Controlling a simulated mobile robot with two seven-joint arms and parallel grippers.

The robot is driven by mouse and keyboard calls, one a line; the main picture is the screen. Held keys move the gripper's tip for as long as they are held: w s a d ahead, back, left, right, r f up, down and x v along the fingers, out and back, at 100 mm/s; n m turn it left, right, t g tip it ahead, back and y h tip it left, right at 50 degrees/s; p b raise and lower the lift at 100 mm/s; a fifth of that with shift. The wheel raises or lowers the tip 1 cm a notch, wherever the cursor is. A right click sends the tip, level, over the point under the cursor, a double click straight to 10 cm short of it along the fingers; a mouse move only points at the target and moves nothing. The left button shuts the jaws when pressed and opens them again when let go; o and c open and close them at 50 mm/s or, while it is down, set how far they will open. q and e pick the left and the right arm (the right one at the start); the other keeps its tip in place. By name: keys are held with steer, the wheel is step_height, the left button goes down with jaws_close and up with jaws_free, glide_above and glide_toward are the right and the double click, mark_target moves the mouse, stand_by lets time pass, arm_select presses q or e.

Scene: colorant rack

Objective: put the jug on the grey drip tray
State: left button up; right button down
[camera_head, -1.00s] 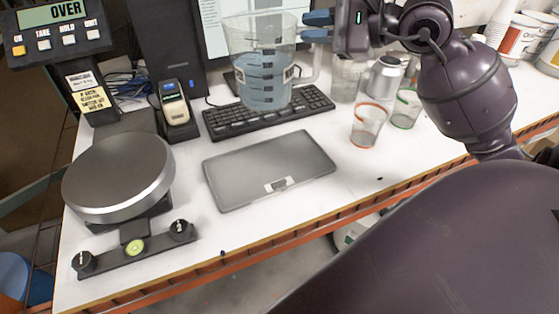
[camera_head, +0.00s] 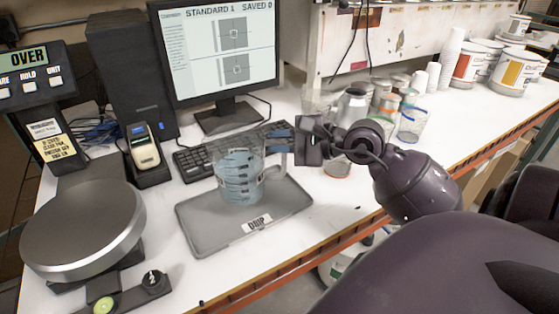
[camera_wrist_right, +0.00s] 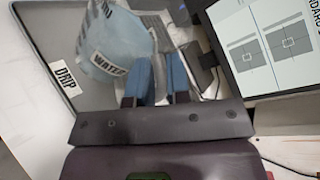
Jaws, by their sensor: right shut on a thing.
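The jug (camera_head: 238,178) is clear with blue liquid and dark level marks. It stands upright over the grey drip tray (camera_head: 197,238), which has a "DRIP" label on its front edge. I cannot tell whether the jug's base touches the tray. My right gripper (camera_head: 285,143) is shut on the jug's handle, at the jug's right side. In the right wrist view the blue fingertips (camera_wrist_right: 156,80) are at the handle, and the jug (camera_wrist_right: 112,45) shows a "WATER" label beside the tray's "DRIP" label. My left gripper is not in view.
A round scale (camera_head: 85,225) stands left of the tray. A keyboard (camera_head: 195,163) and monitor (camera_head: 215,50) are behind it. Cups (camera_head: 412,122) and a metal can (camera_head: 351,105) stand to the right, near my right arm. The table's front edge is close to the tray.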

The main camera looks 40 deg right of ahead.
step_height(320, 180, down, 4)
steer(key=shift+f, duration=0.2)
steer(key=shift+b, duration=0.3)
steer(key=shift+f, duration=0.2)
steer(key=c, duration=1.1)
jaws_free()
steer(key=b+v, duration=0.1)
steer(key=v, duration=1.1)
steer(key=shift+r, duration=0.2)
